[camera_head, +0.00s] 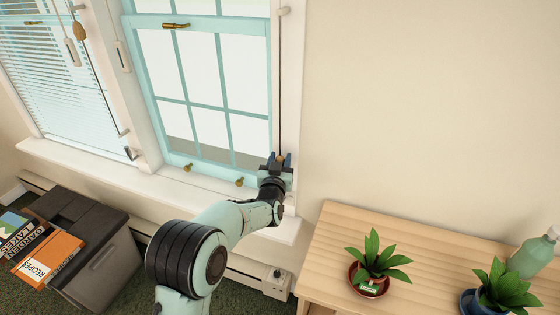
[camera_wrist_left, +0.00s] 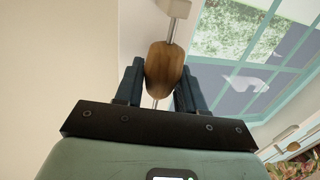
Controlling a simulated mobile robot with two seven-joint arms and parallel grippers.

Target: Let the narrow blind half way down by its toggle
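A small brown wooden toggle (camera_head: 280,159) hangs at the lower end of a straight dark cord (camera_head: 281,85) along the right side of the right window. In the left wrist view the toggle (camera_wrist_left: 164,68) sits upright between the two dark fingers of my left gripper (camera_wrist_left: 160,88). The fingers look closed against its sides. In the head view this gripper (camera_head: 277,163) is just above the right end of the sill. The right window's panes are uncovered; its blind is out of view above. My right gripper is not in view.
A slatted blind (camera_head: 65,90) covers the left window; another wooden toggle (camera_head: 80,32) hangs beside it. Brass fittings (camera_head: 187,168) stand at the window's foot. A wooden table (camera_head: 330,245) with potted plants is right; a grey box (camera_head: 105,270) with books is lower left.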

